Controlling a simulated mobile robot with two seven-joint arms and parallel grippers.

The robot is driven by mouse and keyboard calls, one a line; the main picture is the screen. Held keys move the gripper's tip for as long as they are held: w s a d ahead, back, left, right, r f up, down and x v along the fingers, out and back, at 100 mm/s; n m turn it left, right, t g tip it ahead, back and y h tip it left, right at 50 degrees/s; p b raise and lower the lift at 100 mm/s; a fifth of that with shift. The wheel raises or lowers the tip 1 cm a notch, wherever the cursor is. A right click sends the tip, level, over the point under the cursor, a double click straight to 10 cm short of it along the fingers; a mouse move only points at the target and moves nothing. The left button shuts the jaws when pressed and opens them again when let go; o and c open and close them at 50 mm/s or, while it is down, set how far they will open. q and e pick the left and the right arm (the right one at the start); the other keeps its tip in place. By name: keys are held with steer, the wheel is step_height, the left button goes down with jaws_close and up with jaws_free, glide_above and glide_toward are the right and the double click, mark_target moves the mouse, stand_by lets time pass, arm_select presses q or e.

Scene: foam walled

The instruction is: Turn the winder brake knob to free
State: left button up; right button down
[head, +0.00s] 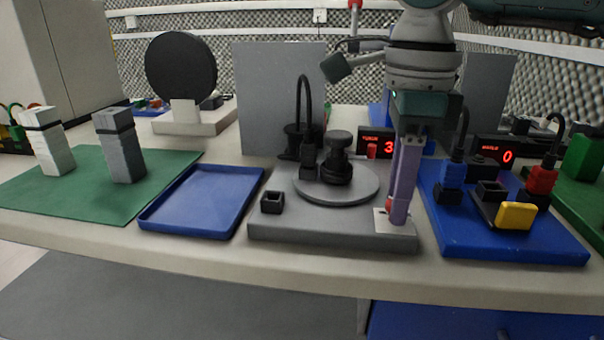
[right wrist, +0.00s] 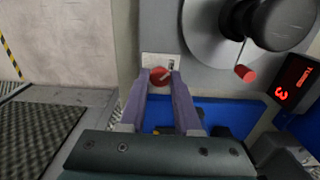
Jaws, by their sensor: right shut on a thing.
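The winder (head: 335,228) is a grey base with a round grey turntable (head: 355,187) and a black spool-like part on top. At its front right corner is a small pale plate (head: 381,221) carrying the red brake knob (head: 388,207). In the right wrist view the red knob (right wrist: 160,76) lies between my fingertips, on the pale plate (right wrist: 150,60), with a small dark mark beside it. My right gripper (head: 396,215) reaches down from above with its purple fingers shut on the knob, which they partly hide. My left gripper is not in view.
A red "TURNS" display (head: 376,146) reads 3 behind the turntable. A blue board (head: 510,235) with connectors and a yellow block stands right. A blue tray (head: 203,198) and a green mat (head: 85,200) with two upright blocks lie left. A tall grey panel (head: 280,95) stands behind.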

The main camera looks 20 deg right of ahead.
steer(key=shift+n, duration=0.3)
steer(key=c, duration=0.6)
jaws_free()
step_height(320, 180, up, 10)
steer(key=shift+p, duration=0.35)
